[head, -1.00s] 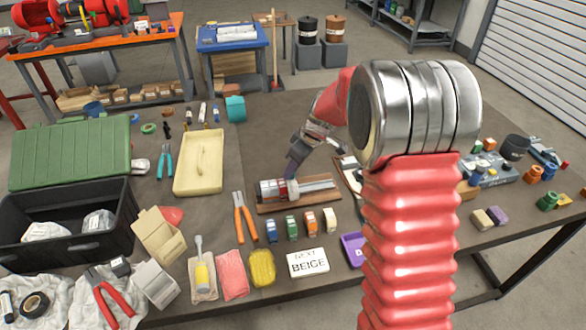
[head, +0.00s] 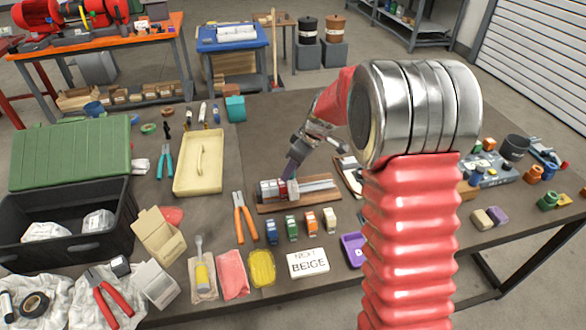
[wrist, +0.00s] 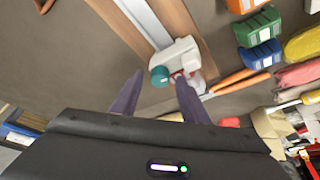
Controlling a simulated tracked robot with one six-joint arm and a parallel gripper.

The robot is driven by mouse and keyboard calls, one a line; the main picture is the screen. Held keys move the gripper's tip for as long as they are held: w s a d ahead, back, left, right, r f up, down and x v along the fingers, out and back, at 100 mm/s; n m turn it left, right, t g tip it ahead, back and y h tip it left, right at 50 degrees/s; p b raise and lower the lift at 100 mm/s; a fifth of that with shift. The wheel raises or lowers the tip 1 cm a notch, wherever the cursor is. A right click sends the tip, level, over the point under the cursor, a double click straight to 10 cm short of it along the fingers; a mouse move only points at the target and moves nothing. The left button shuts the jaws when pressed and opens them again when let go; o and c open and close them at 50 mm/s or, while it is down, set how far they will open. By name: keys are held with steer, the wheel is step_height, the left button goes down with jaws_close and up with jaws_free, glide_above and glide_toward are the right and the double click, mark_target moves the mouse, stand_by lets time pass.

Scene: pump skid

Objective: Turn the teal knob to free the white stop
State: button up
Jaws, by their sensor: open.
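The teal knob (wrist: 160,76) shows in the wrist view on the side of the white stop (wrist: 180,55). The stop sits at the end of a pale metal rail (wrist: 143,20) on a brown wooden board (wrist: 183,22). My gripper (wrist: 160,80) is open, with one dark purple finger on each side of the knob in the picture. I cannot tell whether either finger touches it. In the head view my gripper (head: 289,174) is down at the rail assembly on its board (head: 325,199).
Orange-handled pliers (head: 243,217) lie left of the board. A cream tray (head: 199,162) is at the left. The dark tabletop behind the board is clear.

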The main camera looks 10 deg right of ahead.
steer(key=v, duration=1.3)
steer(key=shift+r, duration=0.35)
steer(key=s+a+r+m+t+h, duration=0.1)
steer(key=s+m, duration=0.3)
steer(key=s, duration=1.1)
steer(key=s+a+r+m+t+h, duration=0.1)
steer(key=s+m, duration=0.4)
steer(key=s, duration=1.1)
steer(key=shift+a+r+h, duration=0.7)
steer(key=shift+a+r, duration=0.35)
steer(key=shift+r, duration=0.1)
